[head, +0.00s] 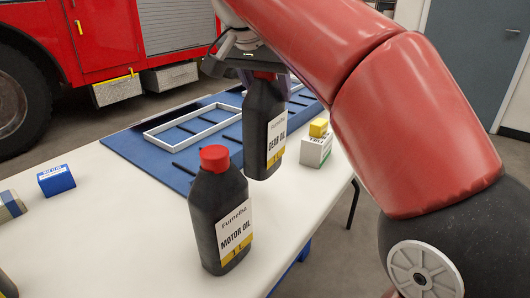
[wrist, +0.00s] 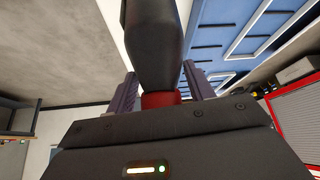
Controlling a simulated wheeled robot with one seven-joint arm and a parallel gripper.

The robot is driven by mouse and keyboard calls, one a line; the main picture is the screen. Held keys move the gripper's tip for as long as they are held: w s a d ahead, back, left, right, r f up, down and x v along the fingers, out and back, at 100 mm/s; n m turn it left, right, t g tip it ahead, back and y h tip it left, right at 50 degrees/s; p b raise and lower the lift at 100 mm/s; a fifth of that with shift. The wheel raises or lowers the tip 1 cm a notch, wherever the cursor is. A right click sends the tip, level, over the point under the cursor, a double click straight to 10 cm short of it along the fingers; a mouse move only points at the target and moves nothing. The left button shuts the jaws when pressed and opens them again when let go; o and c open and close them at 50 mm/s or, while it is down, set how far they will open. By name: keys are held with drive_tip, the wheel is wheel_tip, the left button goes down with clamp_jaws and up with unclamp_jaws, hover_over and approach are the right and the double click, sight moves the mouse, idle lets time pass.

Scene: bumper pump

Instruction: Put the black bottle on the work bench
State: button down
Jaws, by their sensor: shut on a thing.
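A black bottle labelled Gear Oil (head: 262,130) hangs upright below my gripper (head: 263,74). My gripper is shut on its red cap, which shows between the fingers in the wrist view (wrist: 162,98). The bottle's base is over the white work bench (head: 115,205); I cannot tell whether it touches the top. A second black bottle, labelled Motor Oil with a red cap (head: 220,215), stands upright on the bench, nearer and to the left of the held one.
A blue panel with white frames (head: 150,150) lies along the bench's back. A white and yellow box (head: 317,145) stands right of the held bottle. A small blue box (head: 56,180) and a beige-blue box (head: 12,206) are at left. Bare bench lies left of the Motor Oil bottle.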

sight(267, 125)
drive_tip(key=shift+f, duration=3.75)
drive_tip(key=c, duration=0.6)
unclamp_jaws()
drive_tip(key=shift+f, duration=0.1)
drive_tip(key=shift+o, duration=0.2)
